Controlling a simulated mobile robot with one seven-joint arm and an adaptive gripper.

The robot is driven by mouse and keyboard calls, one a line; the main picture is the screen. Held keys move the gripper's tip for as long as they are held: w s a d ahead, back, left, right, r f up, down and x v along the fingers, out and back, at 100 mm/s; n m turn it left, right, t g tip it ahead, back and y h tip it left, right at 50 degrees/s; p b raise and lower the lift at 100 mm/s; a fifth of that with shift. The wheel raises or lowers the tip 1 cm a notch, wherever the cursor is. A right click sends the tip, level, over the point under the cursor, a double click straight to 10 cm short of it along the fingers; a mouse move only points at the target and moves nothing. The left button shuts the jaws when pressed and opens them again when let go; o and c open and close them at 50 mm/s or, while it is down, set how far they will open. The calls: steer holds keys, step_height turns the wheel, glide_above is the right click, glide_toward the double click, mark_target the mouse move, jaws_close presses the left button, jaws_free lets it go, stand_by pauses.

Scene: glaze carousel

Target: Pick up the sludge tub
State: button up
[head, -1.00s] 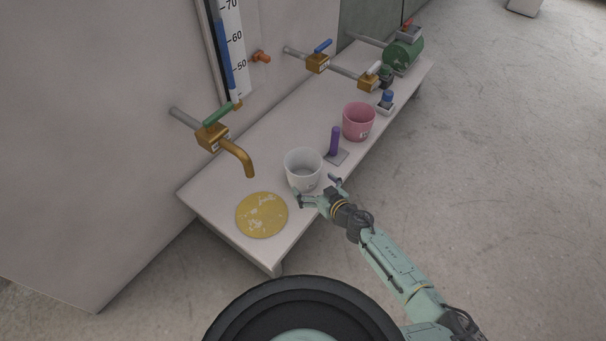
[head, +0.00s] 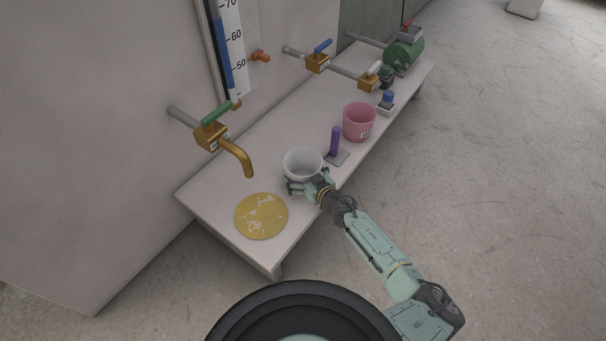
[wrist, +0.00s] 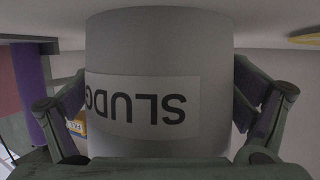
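The sludge tub is a white round tub (head: 303,163) standing on the bench, right of the yellow disc. In the wrist view the tub (wrist: 160,60) fills the middle, and its upside-down label reads "SLUD…". My gripper (head: 306,184) is at the tub's near side. In the wrist view the two fingers of my gripper (wrist: 160,100) stand open on either side of the tub, with a small gap seeming to show at each side. The tub's far side is hidden in the wrist view.
A purple post (head: 335,141) on a grey plate stands just right of the tub, with a pink tub (head: 359,122) beyond it. A yellow disc (head: 261,216) lies left on the bench (head: 215,200). A brass tap (head: 237,155) with a green handle overhangs the bench.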

steer(key=c, duration=0.7)
steer(key=shift+r, duration=0.15)
